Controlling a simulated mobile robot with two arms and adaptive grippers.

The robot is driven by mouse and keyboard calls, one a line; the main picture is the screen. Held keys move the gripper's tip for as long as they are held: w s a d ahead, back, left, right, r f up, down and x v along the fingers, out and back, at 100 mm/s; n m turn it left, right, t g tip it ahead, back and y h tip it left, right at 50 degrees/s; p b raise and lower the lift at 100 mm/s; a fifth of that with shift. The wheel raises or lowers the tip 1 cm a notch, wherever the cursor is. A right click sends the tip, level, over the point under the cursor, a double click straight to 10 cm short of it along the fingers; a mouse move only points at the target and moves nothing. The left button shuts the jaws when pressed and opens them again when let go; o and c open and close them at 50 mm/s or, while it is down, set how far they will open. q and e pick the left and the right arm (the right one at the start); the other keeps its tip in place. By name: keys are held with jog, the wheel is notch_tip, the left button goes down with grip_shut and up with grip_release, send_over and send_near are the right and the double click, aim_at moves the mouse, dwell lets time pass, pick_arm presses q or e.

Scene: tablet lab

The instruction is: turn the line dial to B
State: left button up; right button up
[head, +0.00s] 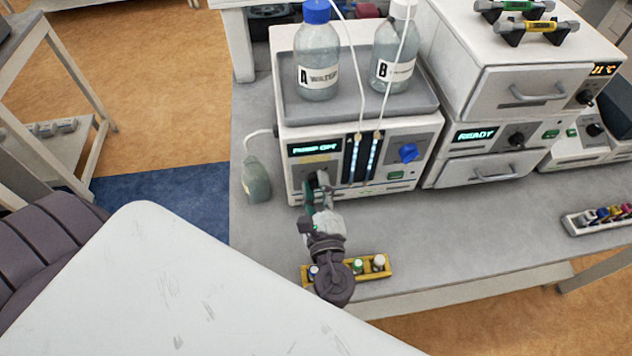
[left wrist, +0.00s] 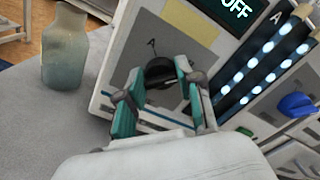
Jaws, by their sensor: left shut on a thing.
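The line dial (left wrist: 160,70) is a round black knob on the lower left of the pump's front panel, with a letter A printed above it in the left wrist view. My left gripper (left wrist: 160,88) is shut on the dial, with one teal finger on each side of it. In the head view my left gripper (head: 317,187) covers most of the dial. I cannot tell exactly where the dial's mark points, and I cannot make out a B label beside it. My right gripper is not in view.
The pump (head: 292,165) carries bottle A (head: 318,55) and bottle B (head: 394,50) in its top tray. A blue knob (head: 408,152) is on its right side. A small flask (head: 256,180) stands at its left. A yellow vial rack (head: 385,270) lies below my arm.

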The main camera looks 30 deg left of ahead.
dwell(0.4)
pick_arm(q)
jog(key=o, duration=1.2)
jog(key=shift+c, duration=0.2)
jog(key=v, duration=1.2)
